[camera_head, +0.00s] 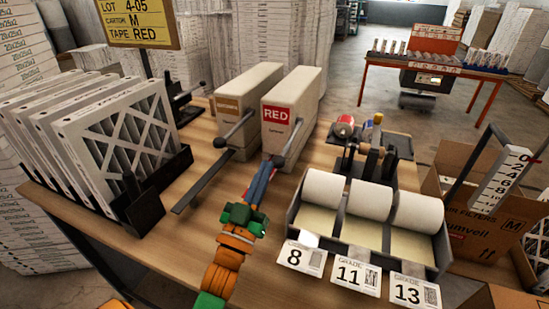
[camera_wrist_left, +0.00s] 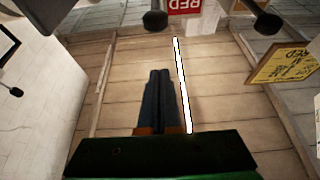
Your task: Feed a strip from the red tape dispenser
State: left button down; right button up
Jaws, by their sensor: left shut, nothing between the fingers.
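The red tape dispenser (camera_head: 296,98) is a tall cream box with a red "RED" label (camera_head: 276,114), upright on the wooden table. Its dark lever, ending in a black knob (camera_head: 278,161), slants down at its front. The label also shows, upside down, in the left wrist view (camera_wrist_left: 185,5), with the black knob (camera_wrist_left: 155,20) beside it. My left gripper (camera_head: 268,164) is shut and empty, its fingertips by the front of this dispenser and close to the knob. In the left wrist view the fingertips (camera_wrist_left: 160,73) stop short of the knob. My right gripper is not in view.
A similar dispenser with a brown label (camera_head: 228,106) stands close on the left; a dark bar (camera_head: 200,183) extends before it. A rack of pleated filters (camera_head: 125,140) is further left. Label rolls (camera_head: 365,197) stand right.

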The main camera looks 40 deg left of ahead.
pick_arm(q)
jog(key=r+p+x, duration=0.1)
jog(key=p+x, duration=0.1)
jog(key=x, duration=0.4)
jog(key=f, duration=0.5)
jog(key=shift+w+b, duration=0.2)
jog(key=shift+b, duration=0.2)
notch_tip(320, 180, down, 3)
jog(key=shift+r+b, duration=0.15)
jog(key=shift+b, duration=1)
